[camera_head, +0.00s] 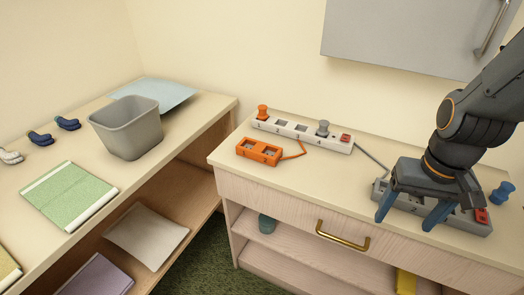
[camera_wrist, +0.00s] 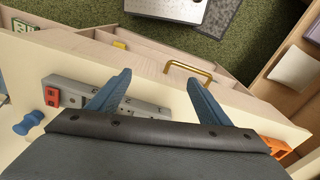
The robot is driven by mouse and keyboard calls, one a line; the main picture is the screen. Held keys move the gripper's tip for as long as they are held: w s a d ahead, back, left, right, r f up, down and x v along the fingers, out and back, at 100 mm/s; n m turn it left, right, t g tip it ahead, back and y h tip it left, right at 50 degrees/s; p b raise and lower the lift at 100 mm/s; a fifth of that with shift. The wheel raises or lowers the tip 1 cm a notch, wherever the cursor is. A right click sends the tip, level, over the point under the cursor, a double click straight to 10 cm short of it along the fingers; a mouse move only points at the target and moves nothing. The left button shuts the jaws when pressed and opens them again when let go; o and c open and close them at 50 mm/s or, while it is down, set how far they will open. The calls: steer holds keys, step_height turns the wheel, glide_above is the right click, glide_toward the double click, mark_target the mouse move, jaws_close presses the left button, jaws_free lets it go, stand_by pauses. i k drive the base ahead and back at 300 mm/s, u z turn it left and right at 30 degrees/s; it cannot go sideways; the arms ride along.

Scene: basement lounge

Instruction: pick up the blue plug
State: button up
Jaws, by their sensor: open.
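The blue plug (camera_head: 502,192) stands on the counter at the far right in the head view, beside the right end of a grey power strip (camera_head: 408,204) with a red switch. In the wrist view the blue plug (camera_wrist: 28,123) is at the left edge, next to the strip's red-switch end (camera_wrist: 52,96). My gripper (camera_head: 405,221) is open and empty, over the grey strip and to the left of the plug. In the wrist view its blue fingers (camera_wrist: 158,78) are spread apart, with the plug outside them.
A white power strip (camera_head: 290,131) holds an orange plug (camera_head: 262,112) and a grey plug (camera_head: 322,129). A small orange strip (camera_head: 258,152) lies in front of it. A wall cabinet (camera_head: 415,35) hangs above. A grey bin (camera_head: 128,127) stands on the left bench.

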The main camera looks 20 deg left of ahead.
mark_target(499, 195)
steer(key=u, duration=0.05)
steer(key=k, duration=1.05)
steer(key=z, duration=1.1)
steer(key=i, duration=1.35)
steer(key=u, duration=0.15)
